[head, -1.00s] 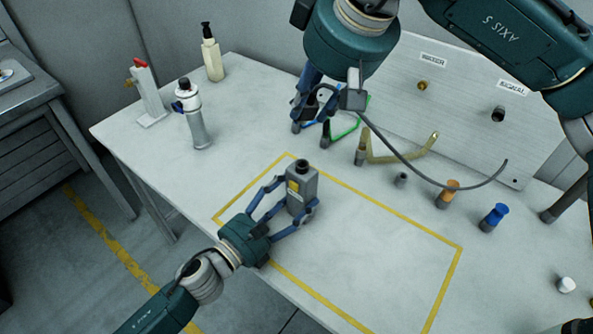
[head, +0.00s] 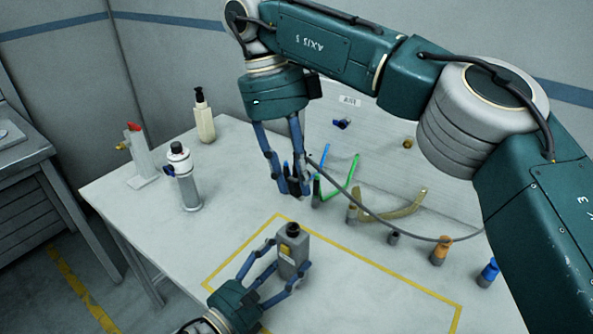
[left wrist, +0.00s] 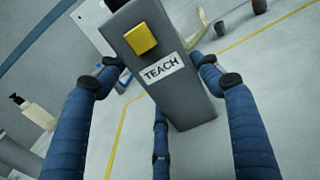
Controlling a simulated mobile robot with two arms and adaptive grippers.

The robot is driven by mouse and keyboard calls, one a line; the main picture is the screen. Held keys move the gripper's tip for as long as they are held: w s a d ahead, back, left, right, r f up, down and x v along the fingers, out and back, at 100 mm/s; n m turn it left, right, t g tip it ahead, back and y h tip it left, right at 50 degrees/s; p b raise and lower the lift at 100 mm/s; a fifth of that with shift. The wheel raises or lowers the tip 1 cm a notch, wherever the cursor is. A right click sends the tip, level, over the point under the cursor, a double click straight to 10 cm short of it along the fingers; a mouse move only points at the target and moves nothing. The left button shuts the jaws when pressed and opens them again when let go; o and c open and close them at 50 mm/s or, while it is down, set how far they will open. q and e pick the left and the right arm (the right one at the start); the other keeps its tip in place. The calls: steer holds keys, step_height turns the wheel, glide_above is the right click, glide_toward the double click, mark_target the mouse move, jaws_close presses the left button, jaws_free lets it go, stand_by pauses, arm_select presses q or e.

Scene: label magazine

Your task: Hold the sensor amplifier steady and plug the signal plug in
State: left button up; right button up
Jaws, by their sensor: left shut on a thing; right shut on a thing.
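The sensor amplifier (head: 291,262) is a grey upright box with a yellow button and a dark round socket on top. It stands inside the yellow outline on the table. In the left wrist view the amplifier (left wrist: 172,85) fills the middle, with a TEACH label. My left gripper (head: 287,272) is shut on its sides. My right gripper (head: 291,188) points down, just behind and above the amplifier in the picture, apart from it. It is shut on the dark signal plug (head: 297,186), which its fingers mostly hide. A dark cable (head: 372,211) runs from there to the right.
Coloured bent rods (head: 352,182) stand in holders right of my right gripper. An orange piece (head: 440,250) and a blue piece (head: 488,273) stand further right. A grey canister (head: 187,180) and a pump bottle (head: 204,122) stand left. The back panel carries fittings. The outlined area (head: 371,269) right of the amplifier is clear.

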steer(key=m, duration=0.1)
steer(key=m+y, duration=0.1)
steer(key=m, duration=0.3)
steer(key=shift+f+g, duration=0.25)
steer(key=shift+g, duration=0.15)
steer(key=m+y, duration=0.1)
steer(key=m, duration=0.3)
steer(key=shift+f, duration=0.1)
steer(key=m+y, duration=0.1)
steer(key=m, duration=0.3)
steer(key=shift+a+t, duration=0.1)
steer(key=shift+t, duration=0.2)
steer(key=m, duration=0.3)
steer(key=shift+a+f+m+t+y, duration=0.1)
steer(key=shift+a+m+t+y, duration=0.05)
steer(key=shift+m+t+y, duration=0.2)
steer(key=shift+f, duration=0.1)
glide_above(293, 230)
steer(key=shift+f, duration=2.8)
steer(key=shift+f, duration=1.1)
